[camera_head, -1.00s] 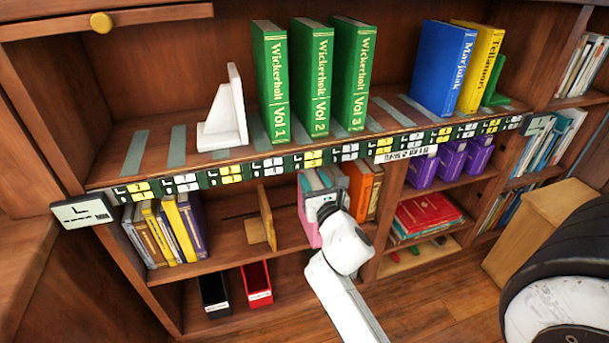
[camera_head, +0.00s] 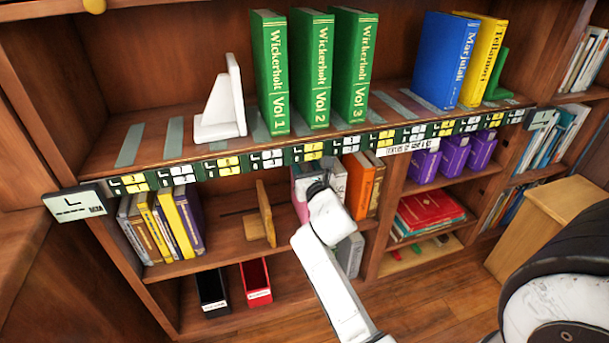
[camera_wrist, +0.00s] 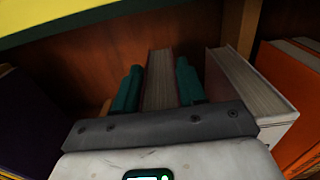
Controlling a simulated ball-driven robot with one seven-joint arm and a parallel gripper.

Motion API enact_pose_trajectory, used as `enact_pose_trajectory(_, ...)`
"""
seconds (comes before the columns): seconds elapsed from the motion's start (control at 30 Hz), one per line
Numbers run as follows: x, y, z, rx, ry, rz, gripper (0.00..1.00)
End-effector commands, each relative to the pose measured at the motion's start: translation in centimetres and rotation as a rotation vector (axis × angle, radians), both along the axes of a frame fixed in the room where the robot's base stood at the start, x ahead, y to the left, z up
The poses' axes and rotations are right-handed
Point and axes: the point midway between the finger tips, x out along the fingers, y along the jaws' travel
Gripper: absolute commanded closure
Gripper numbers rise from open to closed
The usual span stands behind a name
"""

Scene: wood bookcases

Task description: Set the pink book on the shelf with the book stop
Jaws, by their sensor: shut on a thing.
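The pink book (camera_head: 300,211) is on the middle shelf, mostly hidden behind my white arm. In the wrist view a book (camera_wrist: 159,80) with its pale page edges up and a reddish cover sits between the two teal fingers. My gripper (camera_wrist: 157,88) is shut on it; its fingers also show dimly in the head view (camera_head: 312,188). A wooden book stop (camera_head: 264,215) stands on the same shelf, left of the pink book with a gap between. A white book stop (camera_head: 224,105) and a green one (camera_head: 498,75) stand on the top shelf.
A grey-white book (camera_wrist: 252,95) stands close right of my gripper, then orange books (camera_head: 360,185). Yellow and purple books (camera_head: 172,222) stand at the shelf's left end. Green volumes (camera_head: 312,75) fill the middle of the top shelf. Black and red boxes (camera_head: 256,282) are below.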

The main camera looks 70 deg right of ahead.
Motion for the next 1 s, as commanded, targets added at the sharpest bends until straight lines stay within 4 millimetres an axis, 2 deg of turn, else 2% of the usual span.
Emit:
enact_pose_trajectory(0.07, 0.01, -0.01, -0.91, -0.004, -0.003, 0.0, 1.0)
enact_pose_trajectory(0.5, 0.02, 0.0, -1.16, -0.004, -0.002, 0.0, 1.0)
enact_pose_trajectory(0.53, -0.01, 0.0, -1.32, -0.001, 0.001, -0.001, 0.58)
enact_pose_trajectory(0.77, -0.02, 0.01, -1.29, -0.001, 0.001, 0.0, 0.36)
enact_pose_trajectory(1.0, -0.02, 0.01, -1.24, 0.0, 0.0, -0.001, 0.34)
